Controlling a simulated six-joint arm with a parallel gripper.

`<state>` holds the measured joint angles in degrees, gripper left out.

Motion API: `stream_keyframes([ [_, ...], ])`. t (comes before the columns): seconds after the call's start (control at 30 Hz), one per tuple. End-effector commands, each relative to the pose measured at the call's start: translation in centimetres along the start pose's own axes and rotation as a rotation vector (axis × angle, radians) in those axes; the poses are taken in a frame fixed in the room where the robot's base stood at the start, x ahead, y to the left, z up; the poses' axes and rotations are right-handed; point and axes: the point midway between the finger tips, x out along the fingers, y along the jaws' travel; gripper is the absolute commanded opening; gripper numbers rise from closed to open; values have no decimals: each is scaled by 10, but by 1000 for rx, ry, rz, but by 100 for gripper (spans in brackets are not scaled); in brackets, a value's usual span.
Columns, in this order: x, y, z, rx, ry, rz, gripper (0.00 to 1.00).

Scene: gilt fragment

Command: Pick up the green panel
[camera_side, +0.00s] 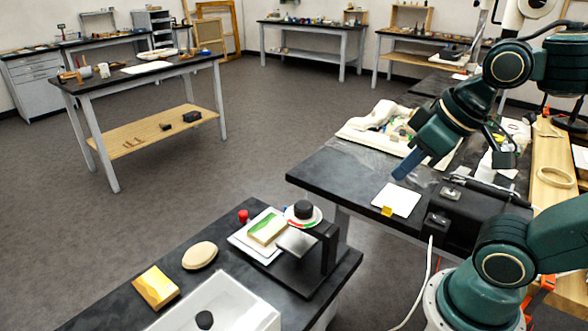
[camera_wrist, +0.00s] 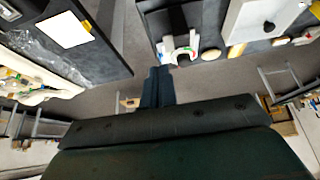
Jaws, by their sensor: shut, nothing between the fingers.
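The green panel (camera_side: 268,227) is a small pale block with a green and white painted top. In the side view it lies on a white square plate on the near dark bench, left of a black stand. I cannot clearly make it out in the wrist view. My gripper (camera_side: 401,177) points down and left beside the white card on the other bench, well away from the panel. Its blue fingers also show in the wrist view (camera_wrist: 158,72), shut together with nothing held.
The black stand (camera_side: 328,262) with a round disc rises right beside the panel. A red-capped item (camera_side: 243,216), an oval cream piece (camera_side: 199,255), a gold block (camera_side: 155,287) and a white tray (camera_side: 240,308) share the bench. A white card (camera_side: 396,200) lies on the right bench.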

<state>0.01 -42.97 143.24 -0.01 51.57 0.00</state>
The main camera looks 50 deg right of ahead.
Motion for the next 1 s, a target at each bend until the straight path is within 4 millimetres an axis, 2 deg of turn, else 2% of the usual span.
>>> stream_keyframes([
  [0.3, 0, 0, 0, 0, 0, 0, 0],
  [0.37, 0, 0, 0, 0, 0, 0, 10],
  [0.7, 0, 0, 0, 0, 0, 0, 77],
  [1.0, 0, 0, 0, -1, 0, 0, 78],
])
